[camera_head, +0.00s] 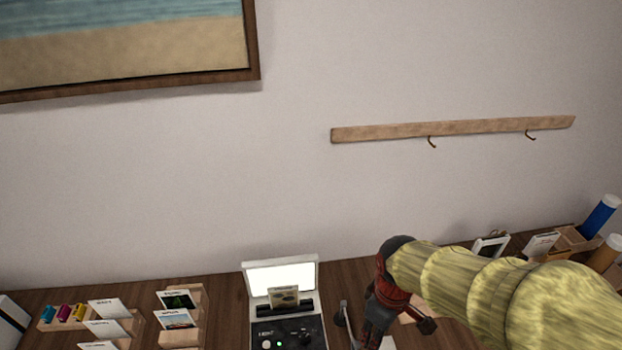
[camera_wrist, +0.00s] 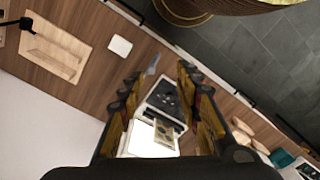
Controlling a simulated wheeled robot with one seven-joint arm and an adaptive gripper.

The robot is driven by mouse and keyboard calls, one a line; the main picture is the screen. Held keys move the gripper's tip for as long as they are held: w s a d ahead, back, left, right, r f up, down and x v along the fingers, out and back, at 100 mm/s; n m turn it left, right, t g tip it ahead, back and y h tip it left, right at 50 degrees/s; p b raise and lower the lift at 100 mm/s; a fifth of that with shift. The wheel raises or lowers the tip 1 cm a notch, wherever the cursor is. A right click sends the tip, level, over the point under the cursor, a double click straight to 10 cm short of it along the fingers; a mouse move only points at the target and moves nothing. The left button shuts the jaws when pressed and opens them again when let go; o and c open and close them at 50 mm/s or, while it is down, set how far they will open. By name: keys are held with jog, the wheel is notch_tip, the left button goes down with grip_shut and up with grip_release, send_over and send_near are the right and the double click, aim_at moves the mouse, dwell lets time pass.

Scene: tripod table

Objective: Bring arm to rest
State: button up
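My arm, in a yellow-green sleeve, reaches in from the lower right of the head view. My gripper (camera_head: 385,312) is red and black and hangs over the wooden table, just right of a white device. In the wrist view my gripper (camera_wrist: 160,74) has its two fingers spread apart, with nothing held between them. The white device (camera_head: 253,300) has a lit panel, a black control face and a small picture card (camera_head: 284,296) standing in front of the panel. The device (camera_wrist: 170,98) also shows beyond the fingers in the wrist view. The gripper's lower part is cut off in the head view.
Wooden racks with cards (camera_head: 175,318) stand left of the device. A picture frame (camera_head: 490,247) and a blue tube (camera_head: 599,216) stand at the back right, partly behind my arm. A rail (camera_head: 455,129) with hooks is on the wall. A wooden tray (camera_wrist: 55,50) lies on the table.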

jog(key=s+d+r+m+t+b, duration=0.4)
jog(key=s+r+m+t+b, duration=0.1)
jog(key=r+m+b, duration=0.3)
jog(key=shift+m+t+b, duration=0.3)
jog(key=shift+m+b, duration=0.05)
jog(key=shift+m, duration=0.25)
jog(key=shift+w+d, duration=0.1)
jog(key=c, duration=0.3)
dwell(2.4)
